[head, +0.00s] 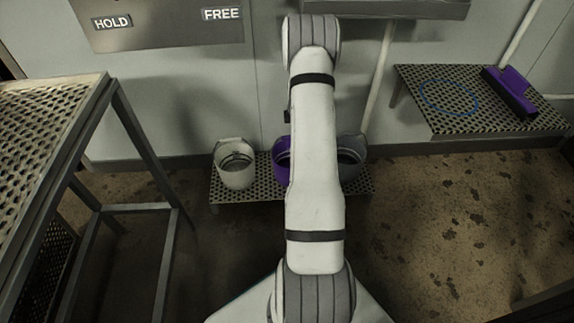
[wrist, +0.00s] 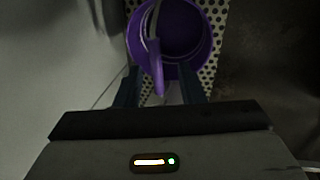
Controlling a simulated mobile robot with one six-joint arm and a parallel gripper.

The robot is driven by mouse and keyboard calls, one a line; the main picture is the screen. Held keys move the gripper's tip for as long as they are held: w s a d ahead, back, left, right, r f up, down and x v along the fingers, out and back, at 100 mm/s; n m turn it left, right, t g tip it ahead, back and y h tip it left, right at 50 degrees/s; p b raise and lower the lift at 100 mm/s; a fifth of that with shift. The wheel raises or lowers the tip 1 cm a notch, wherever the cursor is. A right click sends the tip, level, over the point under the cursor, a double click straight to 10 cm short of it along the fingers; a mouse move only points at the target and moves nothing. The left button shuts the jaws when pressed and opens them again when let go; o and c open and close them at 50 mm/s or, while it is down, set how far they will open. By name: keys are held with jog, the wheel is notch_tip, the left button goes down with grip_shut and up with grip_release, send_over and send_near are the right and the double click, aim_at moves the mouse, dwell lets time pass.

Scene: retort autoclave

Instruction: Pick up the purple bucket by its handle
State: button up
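The purple bucket (head: 282,152) stands on a low perforated shelf, partly hidden behind my arm in the head view. In the wrist view the bucket (wrist: 205,42) is at the top, open side toward the camera. Its handle (wrist: 154,62) shows as a thin curved bail with a purple grip. My gripper (wrist: 160,74) is open, one dark finger on each side of the handle grip's lower end. I cannot tell whether either finger touches it. My gripper is hidden behind the arm in the head view.
A white bucket (head: 236,170) stands left of the purple one and a grey bucket (head: 350,158) right of it, on the same low shelf (head: 270,190). A perforated table (head: 50,100) is at left. A wall shelf (head: 450,95) holds a purple object (head: 511,92).

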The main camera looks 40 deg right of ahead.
jog(key=f+b, duration=0.1)
jog(key=f, duration=0.1)
jog(key=w+f, duration=0.1)
jog(key=f+b, duration=0.1)
jog(key=f, duration=0.1)
jog(key=shift+w+a+f+b, duration=0.2)
jog(key=shift+w+f+b, duration=0.1)
jog(key=shift+w+b, duration=0.1)
jog(key=shift+a+r, duration=0.1)
jog(key=shift+r, duration=0.05)
grip_shut()
